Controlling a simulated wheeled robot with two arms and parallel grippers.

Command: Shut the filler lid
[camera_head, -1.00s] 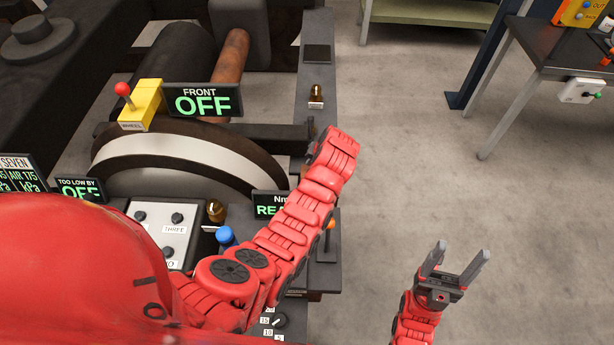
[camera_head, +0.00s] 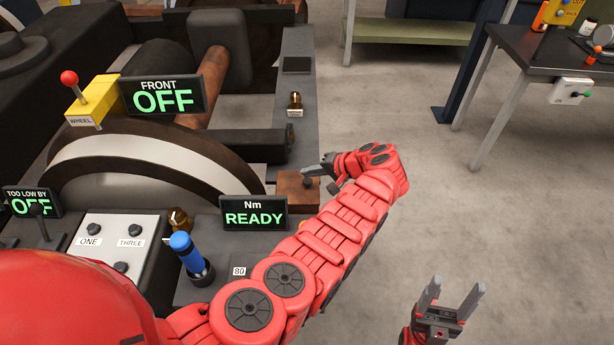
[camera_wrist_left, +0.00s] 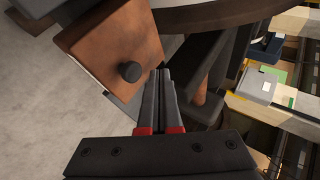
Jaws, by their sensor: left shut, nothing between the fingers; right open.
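A brown, rusty box (camera_head: 291,192) with a dark knob (camera_head: 311,182) stands at the edge of the machine, beside the wheel. It looks like the filler box with its lid, but I cannot tell the lid's angle for sure. In the left wrist view the brown face (camera_wrist_left: 112,48) and its knob (camera_wrist_left: 130,71) show just left of my fingertips. My left gripper (camera_head: 312,170) is shut and empty, close to the knob; I cannot tell whether it touches. It also shows in the left wrist view (camera_wrist_left: 160,85). My right gripper (camera_head: 455,297) is open and empty over the floor.
The READY display (camera_head: 253,212), blue-handled tool (camera_head: 190,255) and button panel (camera_head: 108,245) stand left of my left arm. A yellow box with a red lever (camera_head: 93,101) and the OFF display (camera_head: 162,95) stand behind. Floor is clear at right, before a dark table (camera_head: 530,50).

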